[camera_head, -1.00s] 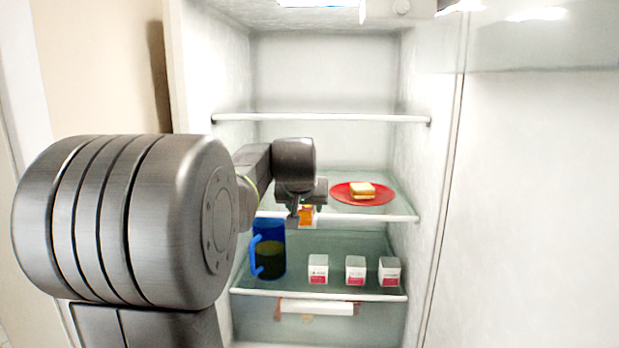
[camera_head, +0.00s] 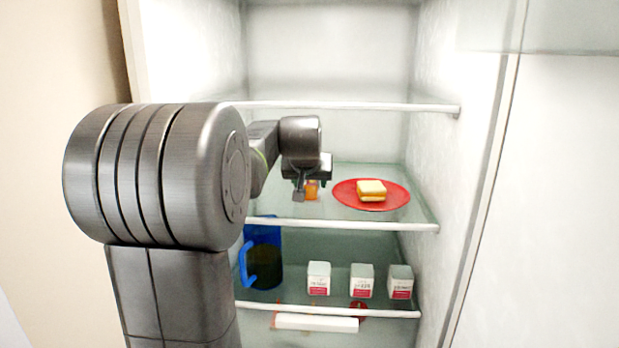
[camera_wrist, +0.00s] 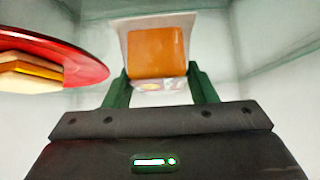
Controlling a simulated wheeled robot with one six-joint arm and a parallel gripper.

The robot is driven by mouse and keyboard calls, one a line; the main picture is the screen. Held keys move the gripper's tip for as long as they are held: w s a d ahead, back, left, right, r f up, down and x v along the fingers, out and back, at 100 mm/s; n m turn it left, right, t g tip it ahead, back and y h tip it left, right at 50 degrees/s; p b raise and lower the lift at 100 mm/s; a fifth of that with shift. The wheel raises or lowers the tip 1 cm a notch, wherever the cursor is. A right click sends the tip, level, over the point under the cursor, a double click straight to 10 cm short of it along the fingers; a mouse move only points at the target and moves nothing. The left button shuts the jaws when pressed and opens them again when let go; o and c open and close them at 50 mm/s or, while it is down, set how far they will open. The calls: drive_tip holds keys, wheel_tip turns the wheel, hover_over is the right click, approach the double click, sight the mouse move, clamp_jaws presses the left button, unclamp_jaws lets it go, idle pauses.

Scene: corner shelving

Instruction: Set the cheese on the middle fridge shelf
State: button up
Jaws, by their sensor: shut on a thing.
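The cheese is an orange block in a pale wrapper (camera_wrist: 157,52), between the two green fingers of my gripper (camera_wrist: 160,88) in the wrist view. In the head view the orange cheese (camera_head: 312,190) shows just below my gripper (camera_head: 305,193), which is shut on it. They are over the middle fridge shelf (camera_head: 345,224), left of the red plate. I cannot tell whether the cheese touches the glass. My wrist and the fingers hide part of it.
A red plate (camera_head: 343,197) with a sandwich (camera_head: 371,190) stands close right on the middle shelf. Below are a blue jug (camera_head: 262,262) and three white boxes (camera_head: 319,279). The upper shelf (camera_head: 350,106) looks empty. Fridge walls bound both sides.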

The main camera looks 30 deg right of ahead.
drive_tip(key=shift+w+d+f, duration=0.15)
drive_tip(key=shift+w+d, duration=0.2)
drive_tip(key=shift+w, duration=0.15)
drive_tip(key=shift+w+f+b, duration=0.1)
drive_tip(key=shift+f+b, duration=0.15)
drive_tip(key=shift+b, duration=0.05)
drive_tip(key=shift+s+a+r, duration=0.3)
drive_tip(key=shift+s+a, duration=0.05)
drive_tip(key=shift+s, duration=0.15)
drive_tip(key=shift+w+d+f, duration=0.1)
drive_tip(key=shift+w+d, duration=0.05)
drive_tip(key=o, duration=1.4)
drive_tip(key=shift+f, duration=0.1)
drive_tip(key=shift+c, duration=0.2)
drive_tip(key=b+v, duration=0.1)
drive_tip(key=v, duration=1.1)
